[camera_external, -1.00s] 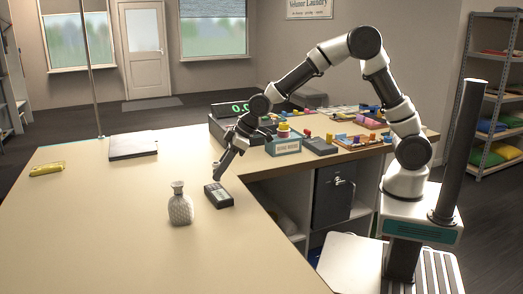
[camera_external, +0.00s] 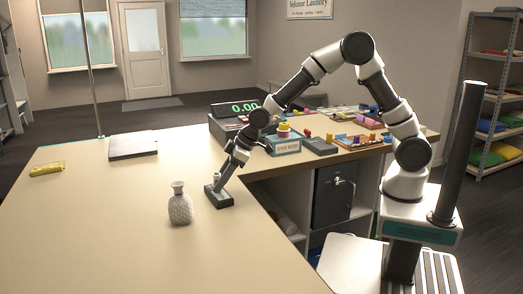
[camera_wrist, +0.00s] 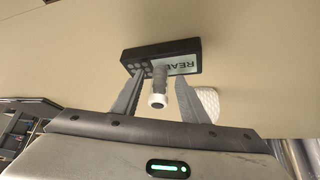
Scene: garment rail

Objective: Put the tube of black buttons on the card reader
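The card reader (camera_external: 222,202) is a small dark box on the counter, with a lit screen showing letters in the wrist view (camera_wrist: 186,64). The tube of black buttons (camera_wrist: 159,83) is grey with a pale round cap that faces the wrist camera. Its far end meets the reader by the screen edge, and it also shows small and about upright over the reader in the external view (camera_external: 216,179). My gripper (camera_wrist: 159,77) is around the tube, one finger on each side. Gaps show between the fingers and the tube, so it looks open.
A grey folder (camera_external: 133,146) and a yellow item (camera_external: 47,169) lie farther left. The front left counter is clear.

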